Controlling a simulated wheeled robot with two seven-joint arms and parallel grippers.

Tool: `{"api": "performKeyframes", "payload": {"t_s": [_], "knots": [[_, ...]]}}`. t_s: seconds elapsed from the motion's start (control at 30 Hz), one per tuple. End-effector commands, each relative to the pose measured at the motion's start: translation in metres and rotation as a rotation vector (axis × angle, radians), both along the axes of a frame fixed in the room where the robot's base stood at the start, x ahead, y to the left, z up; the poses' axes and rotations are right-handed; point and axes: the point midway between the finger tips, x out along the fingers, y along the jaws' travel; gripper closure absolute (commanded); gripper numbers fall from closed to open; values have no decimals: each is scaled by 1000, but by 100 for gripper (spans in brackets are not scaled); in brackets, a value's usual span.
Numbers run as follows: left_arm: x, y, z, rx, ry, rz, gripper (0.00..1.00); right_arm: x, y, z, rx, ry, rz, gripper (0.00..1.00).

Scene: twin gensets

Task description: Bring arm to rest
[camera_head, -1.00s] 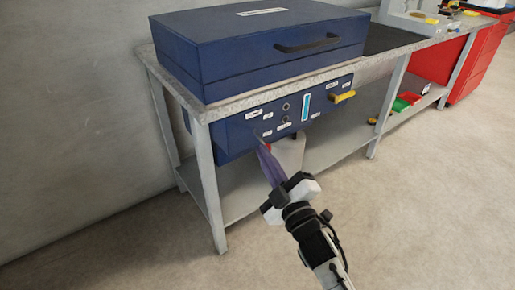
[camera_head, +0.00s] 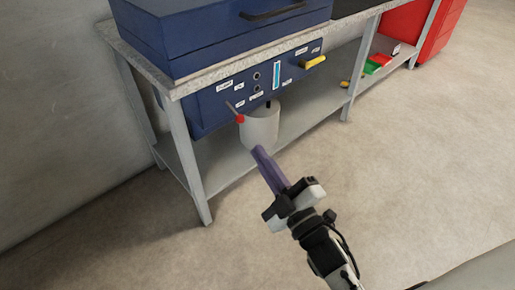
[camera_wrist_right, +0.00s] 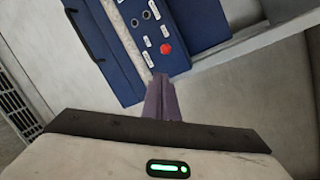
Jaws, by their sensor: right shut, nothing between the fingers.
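My right gripper (camera_head: 258,153) is in front of the workbench in the head view, its purple fingers pressed together and empty. The fingers also show in the right wrist view (camera_wrist_right: 161,82), pointing toward the blue panel. In the head view the fingertips appear just below a white cylindrical container (camera_head: 260,128) under the blue control panel (camera_head: 225,100). A gap between fingertips and panel is visible. My left gripper is not in view.
A grey workbench (camera_head: 186,160) carries a blue case (camera_head: 215,40) with a black handle. The panel has a yellow handle (camera_head: 313,62) and a red knob (camera_wrist_right: 166,48). Green and red bins (camera_head: 372,67) sit on the lower shelf. A red cabinet (camera_head: 410,28) stands behind. Open floor lies right.

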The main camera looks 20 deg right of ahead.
Motion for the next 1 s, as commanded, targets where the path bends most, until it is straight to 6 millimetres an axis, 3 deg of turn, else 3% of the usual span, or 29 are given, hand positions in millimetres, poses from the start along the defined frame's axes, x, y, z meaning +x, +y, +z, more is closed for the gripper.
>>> {"api": "performKeyframes", "payload": {"t_s": [0.43, 0.57, 0.67, 0.8, 1.0], "knots": [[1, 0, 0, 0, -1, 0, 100, 0, 0, -1, 4, 4, 0, 100], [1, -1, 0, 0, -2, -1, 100, -10, -5, -21, 95, 106, -8, 100], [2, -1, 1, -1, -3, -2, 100, -33, -11, -60, 275, 309, -26, 100], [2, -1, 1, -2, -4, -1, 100, -89, -2, -123, 575, 665, -66, 100], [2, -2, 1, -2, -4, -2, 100, -179, 29, -175, 874, 1086, -136, 100]]}}
